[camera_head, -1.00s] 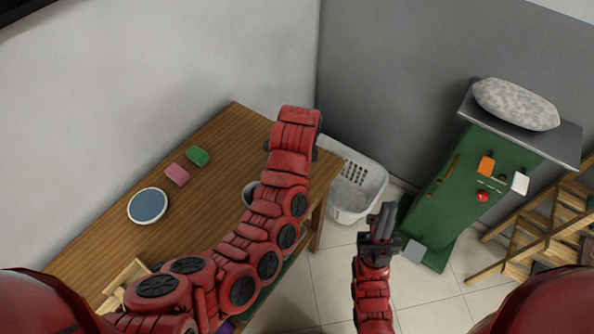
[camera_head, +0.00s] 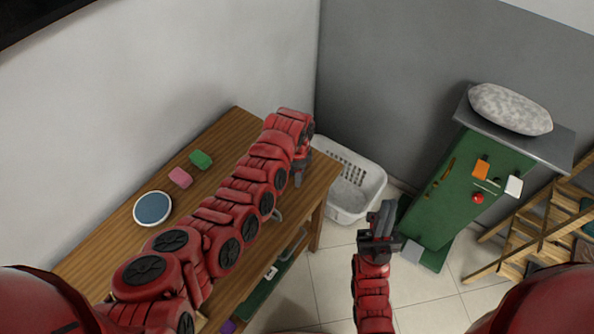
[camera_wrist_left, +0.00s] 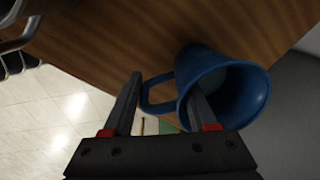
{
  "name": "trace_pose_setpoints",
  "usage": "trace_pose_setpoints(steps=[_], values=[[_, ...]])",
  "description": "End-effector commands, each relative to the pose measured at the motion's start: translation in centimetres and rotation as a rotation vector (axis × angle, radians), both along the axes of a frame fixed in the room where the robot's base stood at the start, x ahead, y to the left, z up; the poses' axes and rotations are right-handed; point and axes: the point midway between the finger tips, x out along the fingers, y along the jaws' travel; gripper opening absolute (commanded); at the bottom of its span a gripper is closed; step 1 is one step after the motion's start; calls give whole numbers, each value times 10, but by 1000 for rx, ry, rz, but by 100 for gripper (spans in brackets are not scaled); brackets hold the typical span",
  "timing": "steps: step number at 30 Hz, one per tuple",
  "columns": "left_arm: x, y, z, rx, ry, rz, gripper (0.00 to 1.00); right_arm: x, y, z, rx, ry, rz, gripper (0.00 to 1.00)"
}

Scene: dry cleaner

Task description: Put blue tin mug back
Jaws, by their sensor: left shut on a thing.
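The blue tin mug (camera_wrist_left: 225,88) shows in the left wrist view, its open rim facing the camera and its handle to the left. My left gripper (camera_wrist_left: 166,84) is shut on it, with one finger inside the rim and the other outside, beyond the handle. The mug is over the wooden tabletop; I cannot tell whether it touches the wood. In the head view my left gripper (camera_head: 299,172) points down near the table's right end, and I cannot make out the mug there. My right gripper (camera_head: 381,218) points up above the floor, its fingers close together; its opening is unclear.
The wooden table (camera_head: 110,240) carries a round blue dish with a pale rim (camera_head: 153,207), a pink block (camera_head: 180,177) and a green block (camera_head: 201,159). A white basket (camera_head: 350,185) stands beyond its right end. A green cabinet (camera_head: 465,185) and wooden ladder (camera_head: 545,225) are at right.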

Motion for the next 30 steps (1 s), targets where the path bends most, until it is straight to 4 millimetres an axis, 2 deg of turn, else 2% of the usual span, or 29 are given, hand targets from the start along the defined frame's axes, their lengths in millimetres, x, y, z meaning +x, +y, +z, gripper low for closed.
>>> trace_pose_setpoints(steps=[8,9,13,25,30], values=[[0,0,-4,0,-1,0,0,0,0,-4,0,0,0,0],[0,0,-3,-1,-1,0,65,0,0,-2,0,0,0,0],[0,0,-3,-1,-1,0,88,0,0,-2,0,0,0,0],[0,0,1,0,-1,-1,88,0,0,-2,0,0,0,0],[0,-2,18,-2,-3,-1,88,0,0,-8,0,0,0,0]])
